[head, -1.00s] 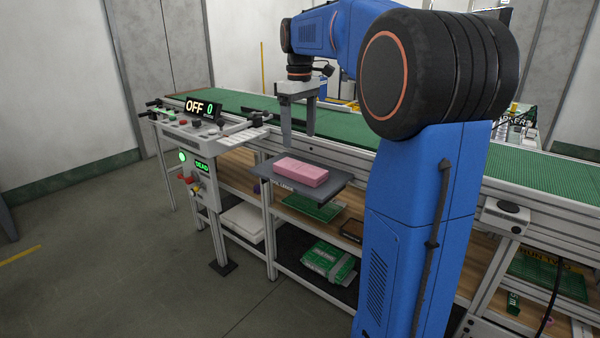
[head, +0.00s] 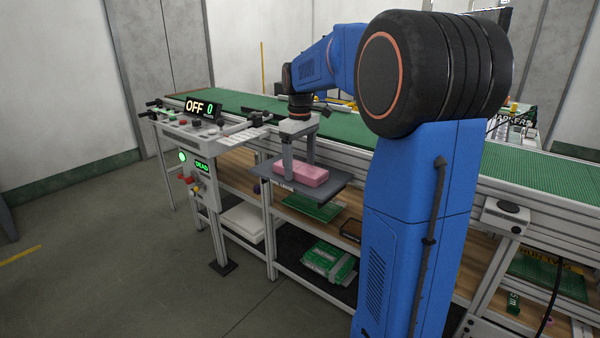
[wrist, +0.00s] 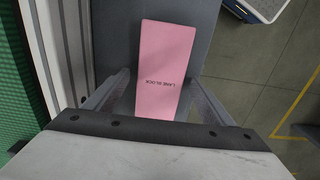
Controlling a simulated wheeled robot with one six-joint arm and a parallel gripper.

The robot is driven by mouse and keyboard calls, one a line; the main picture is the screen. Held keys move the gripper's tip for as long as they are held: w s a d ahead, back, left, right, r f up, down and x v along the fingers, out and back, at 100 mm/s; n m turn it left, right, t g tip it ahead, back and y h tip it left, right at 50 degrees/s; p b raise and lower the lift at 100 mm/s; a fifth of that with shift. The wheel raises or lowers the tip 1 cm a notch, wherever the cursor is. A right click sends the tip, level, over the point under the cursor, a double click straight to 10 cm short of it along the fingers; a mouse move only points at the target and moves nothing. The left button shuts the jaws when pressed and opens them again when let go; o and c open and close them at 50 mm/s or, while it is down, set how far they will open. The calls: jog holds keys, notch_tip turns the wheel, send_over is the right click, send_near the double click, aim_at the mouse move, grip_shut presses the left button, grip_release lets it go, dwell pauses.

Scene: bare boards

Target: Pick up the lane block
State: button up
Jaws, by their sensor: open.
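The lane block (head: 303,173) is a pink rectangular block lying flat on a dark grey shelf plate (head: 330,187) that sticks out from the conveyor's side. In the wrist view the block (wrist: 164,62) carries the printed words "LANE BLOCK", and its near end lies between my two fingers. My gripper (head: 300,168) is open and points down at the block, with one finger on each side. In the wrist view the gripper (wrist: 160,92) shows gaps between both fingers and the block. The far finger's tip is partly hidden behind the block in the head view.
A green conveyor belt (head: 245,105) runs behind the plate. A control panel (head: 205,128) with an "OFF 0" display stands at left. Lower shelves hold a green-and-white package (head: 328,262) and a green tray (head: 313,207). Open floor lies at front left.

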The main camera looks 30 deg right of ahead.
jog(key=c, duration=1.2)
